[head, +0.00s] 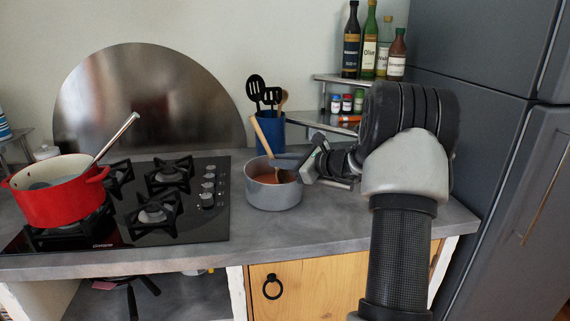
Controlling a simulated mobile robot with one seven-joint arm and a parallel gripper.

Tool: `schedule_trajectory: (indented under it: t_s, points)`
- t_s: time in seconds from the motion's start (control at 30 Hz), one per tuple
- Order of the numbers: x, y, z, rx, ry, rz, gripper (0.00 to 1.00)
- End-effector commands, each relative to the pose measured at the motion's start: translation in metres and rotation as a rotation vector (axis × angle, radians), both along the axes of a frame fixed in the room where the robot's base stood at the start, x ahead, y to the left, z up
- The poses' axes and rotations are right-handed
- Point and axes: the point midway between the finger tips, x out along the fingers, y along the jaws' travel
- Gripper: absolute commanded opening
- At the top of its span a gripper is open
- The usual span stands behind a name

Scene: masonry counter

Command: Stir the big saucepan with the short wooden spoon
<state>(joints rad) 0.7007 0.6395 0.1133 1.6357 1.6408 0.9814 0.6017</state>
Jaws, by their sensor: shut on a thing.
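The grey saucepan (271,196) stands on the counter right of the hob, with a brown liquid inside. The wooden spoon (262,135) leans in it, its pale handle rising up to the left and its darker bowl end low inside the pan. My gripper (294,160) reaches in from the right, over the pan's right rim, and is shut on the spoon. The exact grip point is small and partly hidden by the fingers. Whether the spoon's tip touches the pan bottom cannot be told.
A red pot (60,201) with a metal-handled utensil (115,136) stands on the hob (180,222) at left. A blue utensil holder (271,136) is behind the saucepan. Bottles (369,50) and small jars stand on a corner shelf (328,79). A fridge (480,130) bounds the right side.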

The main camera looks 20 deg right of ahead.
Motion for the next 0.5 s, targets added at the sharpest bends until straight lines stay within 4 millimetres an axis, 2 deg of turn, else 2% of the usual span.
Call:
schedule_trajectory:
  t_s: [0.03, 0.2, 0.5]
  points:
    - [0.000, 0.006, -0.008, 0.003, 0.009, 0.004, 0.00]
    - [0.002, 0.014, -0.009, 0.005, 0.013, 0.005, 0.00]
    - [0.002, 0.017, -0.012, 0.006, 0.017, 0.008, 0.00]
